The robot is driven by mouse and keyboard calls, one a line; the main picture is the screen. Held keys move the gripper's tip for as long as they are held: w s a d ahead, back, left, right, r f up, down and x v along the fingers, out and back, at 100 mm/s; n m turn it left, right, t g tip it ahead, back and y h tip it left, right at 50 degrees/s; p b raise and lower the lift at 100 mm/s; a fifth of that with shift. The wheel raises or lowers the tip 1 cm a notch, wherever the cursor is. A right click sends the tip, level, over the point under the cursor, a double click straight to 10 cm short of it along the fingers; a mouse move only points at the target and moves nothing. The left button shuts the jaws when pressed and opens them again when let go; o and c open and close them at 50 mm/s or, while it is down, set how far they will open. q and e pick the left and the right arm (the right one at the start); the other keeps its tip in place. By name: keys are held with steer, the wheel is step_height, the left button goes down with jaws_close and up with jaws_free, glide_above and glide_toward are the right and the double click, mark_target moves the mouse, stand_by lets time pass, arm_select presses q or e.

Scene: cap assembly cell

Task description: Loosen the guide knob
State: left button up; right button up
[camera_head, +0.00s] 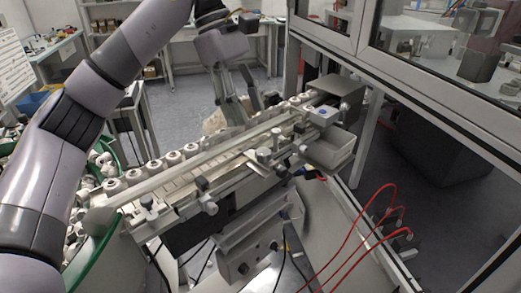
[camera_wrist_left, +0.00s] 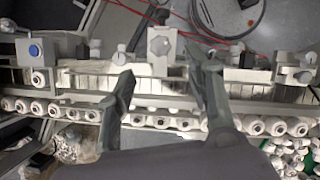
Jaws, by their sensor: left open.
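The guide rail (camera_head: 205,160) runs along the conveyor, with several small clamp knobs on its near side. A grey knob on a pale block (camera_head: 264,156) sits near the middle of the rail. In the left wrist view, a hexagonal-looking grey knob (camera_wrist_left: 163,46) on a pale block lies ahead, between the lines of my two fingers. I cannot tell for sure which knob is the guide knob. My left gripper (camera_head: 247,112) is open and empty, hanging over the far side of the conveyor. Its spread fingers also show in the left wrist view (camera_wrist_left: 160,65). My right gripper is not in view.
White caps (camera_head: 173,158) stand in a row along the conveyor's far side. A green-rimmed bowl feeder (camera_head: 105,222) holds more caps at left. A blue button (camera_head: 322,110) is at the conveyor's far end. Red hoses (camera_head: 362,235) and a glazed enclosure are at right.

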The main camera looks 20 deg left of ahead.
mark_target(263, 151)
arm_select(q)
steer(key=x, duration=0.8)
steer(key=shift+d+f+p, duration=0.1)
steer(key=shift+f+p, duration=0.05)
steer(key=shift+p, duration=0.2)
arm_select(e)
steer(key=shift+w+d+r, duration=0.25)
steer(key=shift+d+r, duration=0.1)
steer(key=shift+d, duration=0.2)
arm_select(q)
steer(key=c, duration=0.7)
jaws_close()
steer(key=shift+f+n+b, duration=0.15)
steer(key=shift+n+b, duration=0.3)
steer(key=shift+n, duration=0.05)
steer(key=shift+t, duration=0.3)
steer(key=shift+n, duration=0.3)
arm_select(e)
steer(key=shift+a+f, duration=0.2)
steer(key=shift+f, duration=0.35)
